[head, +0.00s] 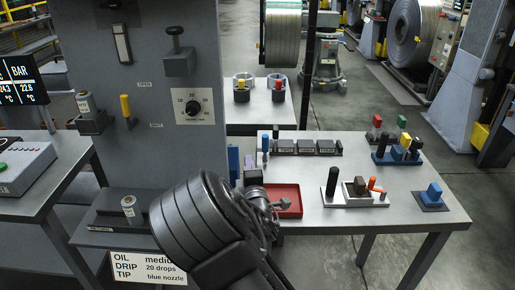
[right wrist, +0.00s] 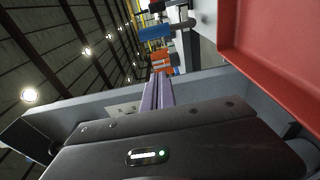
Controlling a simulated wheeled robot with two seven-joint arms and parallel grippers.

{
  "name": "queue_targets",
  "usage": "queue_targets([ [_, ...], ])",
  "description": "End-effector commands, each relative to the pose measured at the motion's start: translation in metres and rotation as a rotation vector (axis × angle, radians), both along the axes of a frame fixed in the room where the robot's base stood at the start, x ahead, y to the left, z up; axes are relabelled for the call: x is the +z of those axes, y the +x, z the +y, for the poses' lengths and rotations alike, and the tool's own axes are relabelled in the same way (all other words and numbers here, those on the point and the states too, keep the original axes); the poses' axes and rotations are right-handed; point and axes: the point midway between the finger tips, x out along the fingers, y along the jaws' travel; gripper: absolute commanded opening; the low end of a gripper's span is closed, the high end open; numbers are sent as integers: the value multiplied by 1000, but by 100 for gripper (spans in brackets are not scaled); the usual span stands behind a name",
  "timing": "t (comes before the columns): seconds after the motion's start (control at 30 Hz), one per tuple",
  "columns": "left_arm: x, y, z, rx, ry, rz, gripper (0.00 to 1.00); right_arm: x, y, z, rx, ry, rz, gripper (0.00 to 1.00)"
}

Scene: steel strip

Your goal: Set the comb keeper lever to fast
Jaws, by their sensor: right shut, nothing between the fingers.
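No label reading comb keeper is legible, so I cannot tell for sure which part is its lever. A purple bar (right wrist: 158,94) rises just beyond the dark gripper housing in the right wrist view. My right gripper (head: 266,205) is at the bench's front left, close to the red tray (head: 291,201). My left gripper is not in view.
The bench (head: 430,181) carries a silver fixture (head: 345,201) with a black post and an orange lever, a blue block on a plate (head: 432,196), and coloured pegs behind. A grey machine column (head: 200,60) stands left.

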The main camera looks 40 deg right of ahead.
Motion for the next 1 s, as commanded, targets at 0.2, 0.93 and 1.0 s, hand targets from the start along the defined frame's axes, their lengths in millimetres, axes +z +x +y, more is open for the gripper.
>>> queue_targets([
  [0.2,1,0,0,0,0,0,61,0,11,-6,0,-1,0,0],
  [0.93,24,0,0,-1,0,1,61,1,62,-72,-2,0,2,0],
  [1.0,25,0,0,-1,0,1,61,1,59,-74,-1,0,1,0],
])
